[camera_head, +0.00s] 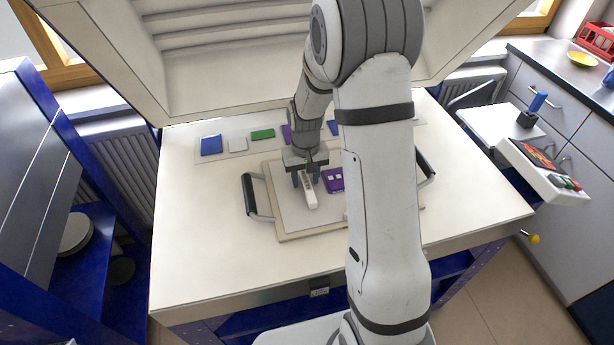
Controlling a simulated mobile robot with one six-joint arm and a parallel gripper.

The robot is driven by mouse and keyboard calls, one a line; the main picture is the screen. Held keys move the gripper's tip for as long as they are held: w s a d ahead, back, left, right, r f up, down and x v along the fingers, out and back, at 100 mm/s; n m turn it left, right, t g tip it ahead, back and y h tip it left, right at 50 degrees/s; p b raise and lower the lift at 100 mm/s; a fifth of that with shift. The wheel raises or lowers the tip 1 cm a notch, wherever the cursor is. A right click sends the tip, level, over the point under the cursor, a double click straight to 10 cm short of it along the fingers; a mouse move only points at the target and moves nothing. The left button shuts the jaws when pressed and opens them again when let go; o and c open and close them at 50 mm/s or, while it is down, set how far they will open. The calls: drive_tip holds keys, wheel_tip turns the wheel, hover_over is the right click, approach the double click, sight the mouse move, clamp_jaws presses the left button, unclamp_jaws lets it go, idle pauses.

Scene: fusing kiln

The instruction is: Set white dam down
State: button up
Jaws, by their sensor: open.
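The white dam (310,198) is a short pale bar. It appears to lie on the light board (290,218) on the table, pointing toward the front. A purple piece with small white marks (333,185) lies just right of the dam. My arm hides the right part of the board.
Black handles stand at the board's left (249,194) and right (425,167). Behind it, a strip holds a blue tile (211,145), a white tile (237,145), a green tile (262,134) and others. The raised kiln lid (220,85) overhangs the back. The table's left side is clear.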

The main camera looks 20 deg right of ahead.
sight(305, 179)
wheel_tip(305, 179, up, 12)
drive_tip(key=s+r+t, duration=0.1)
drive_tip(key=s+r, duration=0.3)
drive_tip(key=s, duration=0.7)
drive_tip(key=s+r+t, duration=0.1)
drive_tip(key=s+r, duration=0.2)
drive_tip(key=s, duration=0.8)
drive_tip(key=shift+r+t, duration=0.4)
drive_tip(key=shift+w+a, duration=0.1)
drive_tip(key=shift+c, duration=0.5)
